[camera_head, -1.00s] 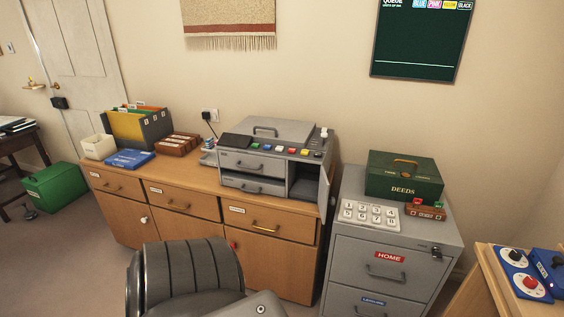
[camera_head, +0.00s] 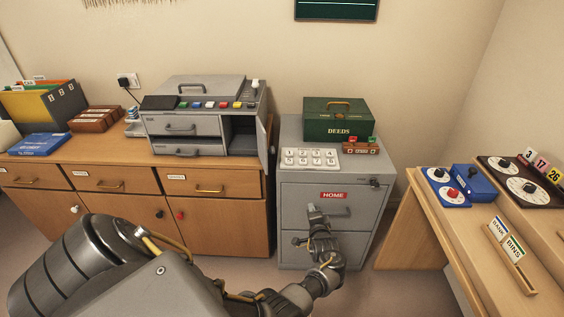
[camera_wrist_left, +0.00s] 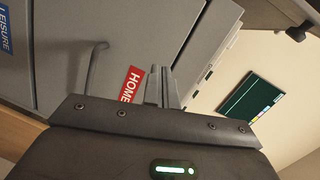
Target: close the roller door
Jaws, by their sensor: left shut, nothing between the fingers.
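I cannot make out a roller door for certain in either view. The grey desktop machine (camera_head: 182,127) on the wooden sideboard has an open compartment at its right, with a narrow panel (camera_head: 264,148) standing out at that side. My left gripper (camera_head: 314,212) is in front of the grey filing cabinet's top drawer, close to its HOME label (camera_head: 333,195) and handle. In the left wrist view the gripper (camera_wrist_left: 160,82) is shut and empty, its fingers beside the HOME label (camera_wrist_left: 130,85). I cannot tell whether it touches the cabinet. My right gripper is out of view.
A green DEEDS box (camera_head: 337,122) and a white number pad (camera_head: 310,158) stand on the cabinet. The wooden sideboard (camera_head: 120,182) runs left. At right, a wooden desk (camera_head: 425,220) bears a blue dial box (camera_head: 446,186). Floor shows between cabinet and desk.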

